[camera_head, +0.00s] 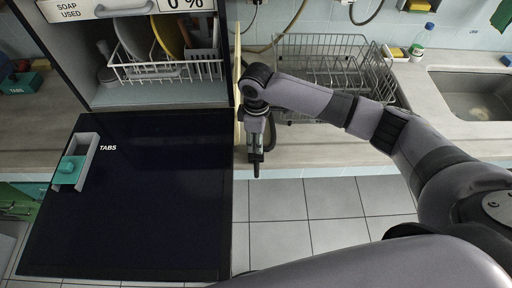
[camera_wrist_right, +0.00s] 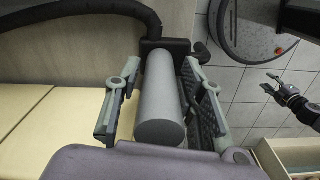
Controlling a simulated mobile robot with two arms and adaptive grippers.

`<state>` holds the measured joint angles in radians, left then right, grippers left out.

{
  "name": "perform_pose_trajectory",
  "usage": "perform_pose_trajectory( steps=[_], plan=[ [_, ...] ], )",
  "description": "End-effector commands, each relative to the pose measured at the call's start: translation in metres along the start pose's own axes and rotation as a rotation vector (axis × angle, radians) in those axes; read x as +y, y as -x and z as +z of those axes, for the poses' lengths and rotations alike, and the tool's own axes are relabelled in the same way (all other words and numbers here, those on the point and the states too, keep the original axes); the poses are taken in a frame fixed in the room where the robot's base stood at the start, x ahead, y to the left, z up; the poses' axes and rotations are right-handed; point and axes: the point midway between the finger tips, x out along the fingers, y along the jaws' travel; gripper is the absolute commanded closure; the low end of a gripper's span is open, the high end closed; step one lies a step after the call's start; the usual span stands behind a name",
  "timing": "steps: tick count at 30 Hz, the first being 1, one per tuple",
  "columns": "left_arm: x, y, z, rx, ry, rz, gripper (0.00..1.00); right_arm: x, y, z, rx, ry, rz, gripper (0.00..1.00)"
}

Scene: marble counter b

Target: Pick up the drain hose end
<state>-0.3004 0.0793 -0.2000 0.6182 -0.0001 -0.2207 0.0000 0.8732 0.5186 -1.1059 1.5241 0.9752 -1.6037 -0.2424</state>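In the right wrist view a smooth grey cylinder (camera_wrist_right: 162,95), seemingly the drain hose end, lies lengthwise between the fingers of my right gripper (camera_wrist_right: 160,68). Narrow gaps show on both sides, so the fingers look open around it. A black block sits at its far end, and a black hose (camera_wrist_right: 75,12) curves there from the upper left. In the head view my right gripper (camera_head: 256,160) points down at the counter's front edge, beside the dark door; the hose end cannot be made out there. My left gripper (camera_wrist_right: 272,88) shows small in the right wrist view, fingers apart, holding nothing visible.
The open dark dishwasher door (camera_head: 135,215) spreads at the left, with a tabs compartment (camera_head: 90,165). A wire rack (camera_head: 325,65) and sink (camera_head: 480,95) are behind my right arm. Tiled floor (camera_head: 300,215) lies clear in front of the counter (camera_head: 310,150).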

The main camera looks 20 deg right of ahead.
Motion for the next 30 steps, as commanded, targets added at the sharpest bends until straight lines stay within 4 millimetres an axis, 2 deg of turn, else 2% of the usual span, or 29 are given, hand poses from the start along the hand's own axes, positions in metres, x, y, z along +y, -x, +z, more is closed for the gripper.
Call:
perform_pose_trajectory(
  steps=[2,15,30],
  plan=[
    [-0.0004,0.0,-0.0022,0.004,0.0,0.0,0.6,0.0001,0.0003,0.0,0.0,0.0,0.0,0.71],
    [-0.0006,0.0001,-0.0032,0.006,0.0,-0.001,0.6,0.0002,0.0004,0.0001,0.0,0.0,0.0,1.0],
    [-0.0006,-0.0001,-0.0026,0.005,0.0,-0.001,0.6,0.0007,0.0028,-0.0004,0.002,0.0,0.001,1.0]
  ],
)
